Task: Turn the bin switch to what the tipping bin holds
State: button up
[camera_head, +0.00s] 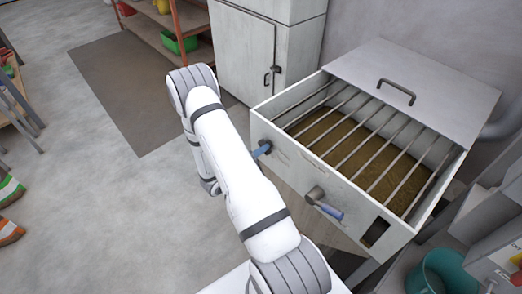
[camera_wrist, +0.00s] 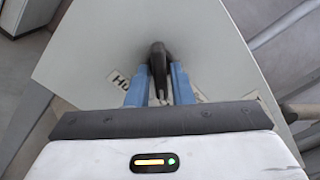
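The tipping bin (camera_head: 345,178) is a pale grey box with a barred opening. A brownish-yellow mass (camera_head: 352,150) shows under the bars; its grain is too small to make out. The bin switch (camera_wrist: 158,56) is a dark knob on a pale panel in the wrist view. My gripper (camera_wrist: 160,78) has its blue fingers close on both sides of the knob and appears shut on it. In the head view my gripper (camera_head: 262,149) is at the bin's front left. A label (camera_wrist: 118,80) starting "HO" shows left of the knob; another label (camera_wrist: 200,95) is mostly hidden on the right.
A grey lid (camera_head: 430,85) with a handle lies behind the bars. A grey cabinet (camera_head: 262,60) stands behind. A teal bucket (camera_head: 440,272) is at lower right. Open floor lies left.

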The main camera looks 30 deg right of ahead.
grip_shut()
jog(key=shift+b, duration=0.3)
jog(key=m+b, duration=0.8)
jog(key=m, duration=0.2)
jog(key=shift+f+b, duration=0.1)
jog(key=shift+b, duration=0.25)
jog(key=shift+m, duration=0.3)
jog(key=shift+o, duration=1.8)
grip_release()
